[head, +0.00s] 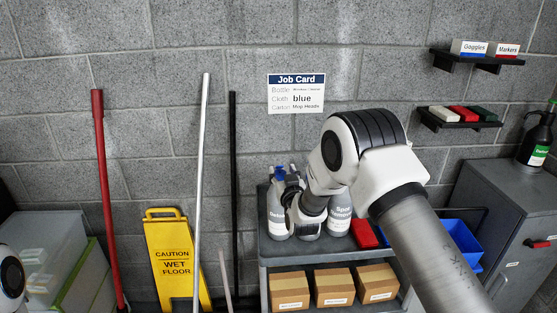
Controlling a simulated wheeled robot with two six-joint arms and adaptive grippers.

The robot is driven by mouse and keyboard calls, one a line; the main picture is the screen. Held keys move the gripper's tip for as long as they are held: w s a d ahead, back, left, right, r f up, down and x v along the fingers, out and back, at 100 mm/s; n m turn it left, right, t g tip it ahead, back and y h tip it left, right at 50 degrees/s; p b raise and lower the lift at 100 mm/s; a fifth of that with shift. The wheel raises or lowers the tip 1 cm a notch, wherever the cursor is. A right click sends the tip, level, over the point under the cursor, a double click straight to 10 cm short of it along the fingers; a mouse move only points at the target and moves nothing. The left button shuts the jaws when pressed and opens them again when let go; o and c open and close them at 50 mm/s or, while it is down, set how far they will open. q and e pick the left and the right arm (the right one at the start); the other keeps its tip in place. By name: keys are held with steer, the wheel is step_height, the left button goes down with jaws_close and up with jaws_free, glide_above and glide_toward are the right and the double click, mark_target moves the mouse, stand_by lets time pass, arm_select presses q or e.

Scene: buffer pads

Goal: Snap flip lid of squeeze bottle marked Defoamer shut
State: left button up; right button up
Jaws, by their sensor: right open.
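A grey squeeze bottle (277,212) with a blue top stands at the left of the grey cart's top. Its label is partly covered and too small to read surely; it seems to start with "Defo". My right gripper (292,208) is open, right beside this bottle and overlapping its right side in the head view. I cannot tell whether it touches the bottle. The lid's state is unclear, as the gripper and arm are close to it. A second grey bottle (341,216), with "Spot" on its label, stands to the right, partly behind my arm. My left gripper is out of view.
The cart (285,254) also holds a red item (364,234) and a blue bin (462,238), with cardboard boxes (333,286) below. A dark bottle (536,140) stands on the right cabinet. Poles and a yellow wet-floor sign (177,255) stand left of the cart.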

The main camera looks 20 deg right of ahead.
mark_target(281, 167)
steer(key=w, duration=0.1)
steer(key=w+p, duration=0.1)
steer(key=w, duration=0.1)
steer(key=shift+d+r, duration=0.2)
steer(key=shift+r, duration=0.1)
steer(key=shift+w+d+f, duration=0.15)
steer(key=shift+w+f, duration=0.15)
steer(key=shift+w, duration=0.1)
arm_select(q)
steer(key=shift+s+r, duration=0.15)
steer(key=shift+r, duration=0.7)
arm_select(e)
steer(key=shift+s+r, duration=0.15)
steer(key=shift+r, duration=0.05)
jaws_close()
steer(key=shift+f, duration=0.15)
steer(key=t+b, duration=0.1)
steer(key=b, duration=0.3)
steer(key=f+t+b, duration=0.1)
steer(key=b, duration=0.3)
steer(key=t+b, duration=0.1)
steer(key=b, duration=0.3)
steer(key=shift+s+f+t+h+b, duration=0.3)
steer(key=shift+s+f+t+b, duration=0.1)
steer(key=shift+a+r, duration=0.2)
steer(key=shift+r, duration=0.05)
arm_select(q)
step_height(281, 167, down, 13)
arm_select(e)
steer(key=shift+r, duration=0.1)
